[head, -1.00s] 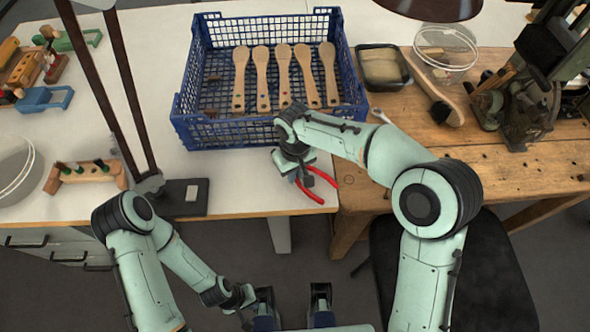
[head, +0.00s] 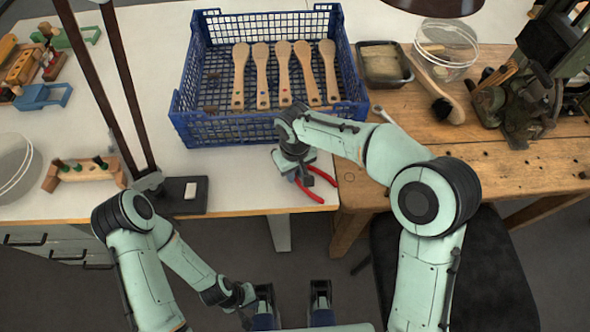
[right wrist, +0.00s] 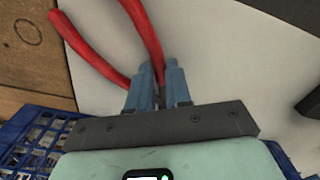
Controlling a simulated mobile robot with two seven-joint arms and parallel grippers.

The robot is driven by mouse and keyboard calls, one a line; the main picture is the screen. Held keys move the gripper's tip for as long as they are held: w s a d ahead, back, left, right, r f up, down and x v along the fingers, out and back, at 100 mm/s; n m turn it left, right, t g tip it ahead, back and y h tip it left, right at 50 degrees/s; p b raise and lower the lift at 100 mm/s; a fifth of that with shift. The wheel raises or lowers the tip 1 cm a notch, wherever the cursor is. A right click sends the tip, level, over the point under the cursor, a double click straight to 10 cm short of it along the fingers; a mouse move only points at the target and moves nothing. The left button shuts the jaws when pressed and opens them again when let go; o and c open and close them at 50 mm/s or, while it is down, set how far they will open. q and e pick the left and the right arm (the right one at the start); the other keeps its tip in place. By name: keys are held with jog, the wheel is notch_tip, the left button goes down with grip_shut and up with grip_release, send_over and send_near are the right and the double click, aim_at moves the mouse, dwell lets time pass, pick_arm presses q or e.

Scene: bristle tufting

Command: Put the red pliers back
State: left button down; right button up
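The red pliers (head: 324,176) are at the front right corner of the white table, their two red handles spread toward the right. My right gripper (head: 299,180) is at their head end. In the right wrist view the handles (right wrist: 149,38) run together between the two blue-grey fingers (right wrist: 158,88), which are closed on the pliers' head end; the jaws are hidden. I cannot tell whether the pliers touch the tabletop. My left gripper (head: 246,297) is low, in front of the table, away from the pliers; its fingers cannot be made out.
A blue crate (head: 215,131) with several wooden brush handles (head: 261,75) stands behind my right gripper. A lamp base (head: 168,200) and a wooden block with pegs (head: 85,174) are at left. A wooden bench (head: 480,160) with a black tray (head: 385,84) adjoins at right.

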jog(key=o, duration=0.3)
notch_tip(320, 180, up, 14)
jog(key=shift+f+p, duration=0.25)
jog(key=shift+p, duration=0.85)
jog(key=shift+f, duration=0.1)
